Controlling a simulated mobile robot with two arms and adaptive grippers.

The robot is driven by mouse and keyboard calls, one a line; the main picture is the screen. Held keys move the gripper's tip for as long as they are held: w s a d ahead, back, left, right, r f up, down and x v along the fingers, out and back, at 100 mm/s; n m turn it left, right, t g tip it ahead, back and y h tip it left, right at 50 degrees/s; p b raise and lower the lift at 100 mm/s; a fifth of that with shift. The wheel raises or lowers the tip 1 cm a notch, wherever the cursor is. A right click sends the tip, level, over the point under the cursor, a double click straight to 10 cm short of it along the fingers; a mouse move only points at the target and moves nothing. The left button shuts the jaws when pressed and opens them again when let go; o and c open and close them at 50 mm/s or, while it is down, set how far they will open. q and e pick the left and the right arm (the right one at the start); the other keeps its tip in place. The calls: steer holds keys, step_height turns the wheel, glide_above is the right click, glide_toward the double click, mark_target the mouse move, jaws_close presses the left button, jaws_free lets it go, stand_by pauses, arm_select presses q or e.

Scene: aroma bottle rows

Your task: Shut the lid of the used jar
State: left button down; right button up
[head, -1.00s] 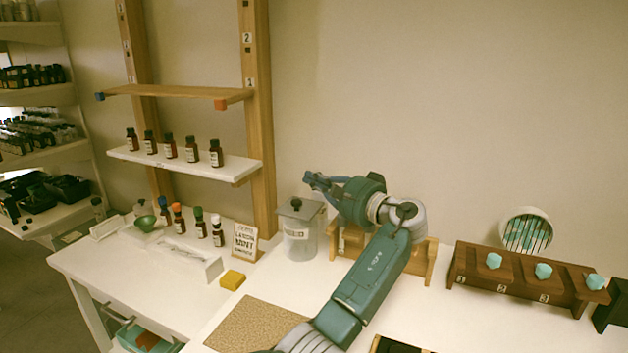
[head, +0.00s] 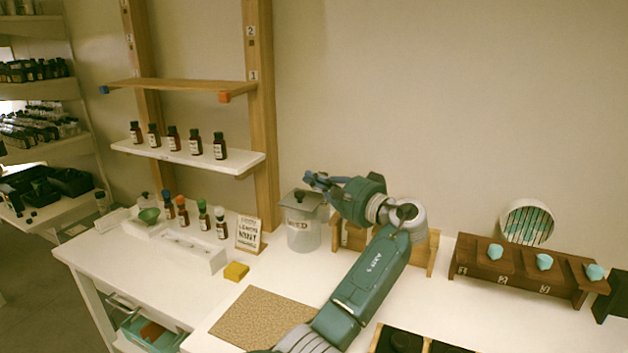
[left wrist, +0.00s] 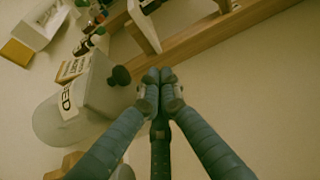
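The used jar (head: 303,235) is a clear, labelled jar on the counter left of my left arm. Its grey lid (head: 310,201) with a black knob lies across the top, and I see no clear gap under it. In the left wrist view the jar (left wrist: 58,118) appears tilted at the left, with the lid (left wrist: 105,90) and knob toward the fingers. My left gripper (head: 314,181) is just above and beside the lid, apart from it. Its fingertips (left wrist: 160,76) are together with nothing between them. My right gripper is not in view.
A wooden rack (head: 428,255) stands behind my left arm. A wooden shelf post (head: 262,130) rises left of the jar, with a sign (head: 249,234) and yellow block (head: 236,271) nearby. A dark wooden stand (head: 520,276) is at right. A cork mat (head: 262,318) lies in front.

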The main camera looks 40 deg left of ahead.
mark_target(314, 202)
arm_select(q)
steer(key=shift+r, duration=0.15)
step_height(314, 202, up, 10)
stand_by(0.4)
